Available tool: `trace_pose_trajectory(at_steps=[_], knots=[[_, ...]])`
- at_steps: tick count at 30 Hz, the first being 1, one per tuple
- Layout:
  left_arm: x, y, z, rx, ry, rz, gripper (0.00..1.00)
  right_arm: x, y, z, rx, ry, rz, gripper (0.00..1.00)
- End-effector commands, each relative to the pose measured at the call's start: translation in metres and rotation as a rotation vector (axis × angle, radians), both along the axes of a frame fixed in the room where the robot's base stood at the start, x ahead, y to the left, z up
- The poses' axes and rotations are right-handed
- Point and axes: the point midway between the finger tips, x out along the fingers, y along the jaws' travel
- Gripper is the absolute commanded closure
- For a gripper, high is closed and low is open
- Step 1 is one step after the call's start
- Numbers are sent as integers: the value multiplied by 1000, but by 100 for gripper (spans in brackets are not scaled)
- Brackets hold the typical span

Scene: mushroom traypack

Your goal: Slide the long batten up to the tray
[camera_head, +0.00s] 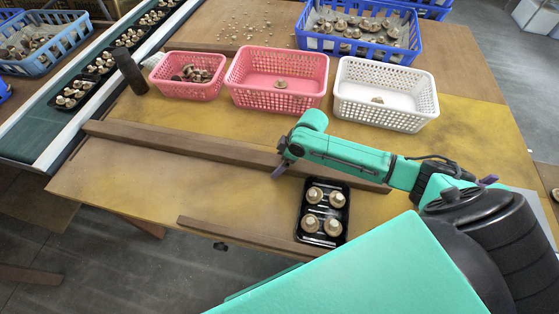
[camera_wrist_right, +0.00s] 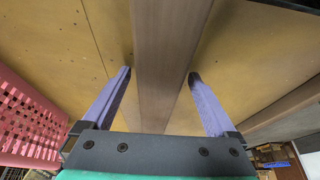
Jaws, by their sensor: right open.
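The long batten (camera_head: 180,141), a brown wooden bar, lies across the yellow-brown table and runs behind my right forearm. In the right wrist view the batten (camera_wrist_right: 168,50) passes between the two purple fingers. My right gripper (camera_head: 283,168) is open over the batten, with one finger on each side; I cannot tell whether they touch it. The black tray (camera_head: 323,211), holding several brown-capped mushrooms, sits on the near side of the batten. The gap between tray and batten is too narrow to judge. My left gripper is out of view.
A shorter batten (camera_head: 230,233) lies along the table's near edge, beside the tray. Two pink baskets (camera_head: 188,90) (camera_head: 276,103) and a white basket (camera_head: 386,117) stand beyond the long batten. A dark cylinder (camera_head: 130,72) stands near the conveyor (camera_head: 45,150) at left.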

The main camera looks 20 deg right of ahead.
Motion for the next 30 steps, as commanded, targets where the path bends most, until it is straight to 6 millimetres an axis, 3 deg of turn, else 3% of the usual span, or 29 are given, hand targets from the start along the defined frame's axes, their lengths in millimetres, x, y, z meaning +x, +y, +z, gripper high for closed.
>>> trace_pose_trajectory(at_steps=[4,8,18,21,30], knots=[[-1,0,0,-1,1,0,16,-1,-2,5,-1,-1,-1,7],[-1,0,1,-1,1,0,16,-5,-9,22,-3,-2,1,7],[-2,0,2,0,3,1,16,-27,-37,108,-6,-3,2,7],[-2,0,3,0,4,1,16,-31,-43,124,-4,0,-1,7],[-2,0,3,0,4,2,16,-34,-44,135,1,1,0,7]])
